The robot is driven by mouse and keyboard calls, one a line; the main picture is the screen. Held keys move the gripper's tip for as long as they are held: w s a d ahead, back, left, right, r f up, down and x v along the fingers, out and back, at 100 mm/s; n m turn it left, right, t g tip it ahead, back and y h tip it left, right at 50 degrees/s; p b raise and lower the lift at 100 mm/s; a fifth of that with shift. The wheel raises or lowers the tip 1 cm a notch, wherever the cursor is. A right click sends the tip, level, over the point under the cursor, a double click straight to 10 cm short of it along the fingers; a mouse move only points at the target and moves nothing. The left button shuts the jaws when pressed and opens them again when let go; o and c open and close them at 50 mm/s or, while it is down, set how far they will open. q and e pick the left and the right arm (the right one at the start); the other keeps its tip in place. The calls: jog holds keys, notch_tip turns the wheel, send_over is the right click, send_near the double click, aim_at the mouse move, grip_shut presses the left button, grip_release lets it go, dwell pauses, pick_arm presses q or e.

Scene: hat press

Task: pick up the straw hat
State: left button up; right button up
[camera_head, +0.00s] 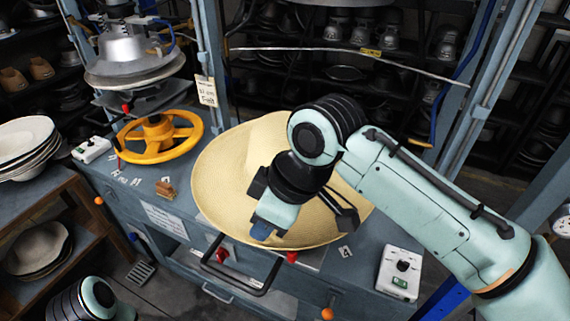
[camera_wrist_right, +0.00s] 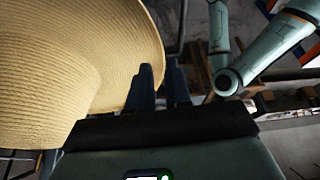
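The pale straw hat (camera_head: 222,185) lies at the middle of the blue-grey press bench, its wide brim spread toward the front. My right gripper (camera_head: 266,230) comes down over the hat's front brim and covers part of it. In the right wrist view the two fingers (camera_wrist_right: 160,88) are close together, and the edge of the hat (camera_wrist_right: 110,45) runs in between them; they look shut on the brim. The contact itself is partly hidden. My left gripper is not in view; only a part of my left arm shows at the lower left.
A yellow handwheel (camera_head: 158,137) and a metal press head (camera_head: 135,55) stand left of the hat. A black handle frame (camera_head: 240,270) sticks out at the front. A white control box (camera_head: 399,272) is at right. Stacked pale hats (camera_head: 25,145) sit on the left shelf.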

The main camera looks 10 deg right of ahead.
aim_at(257, 242)
jog(key=x, duration=0.4)
jog(key=shift+s+d+f+b, duration=0.2)
jog(key=shift+d+f+b, duration=0.05)
jog(key=shift+f+b, duration=0.05)
jog(key=shift+w+a+f, duration=0.1)
jog(key=shift+a+f, duration=0.1)
jog(key=shift+f, duration=0.2)
jog(key=shift+w, duration=0.1)
grip_shut()
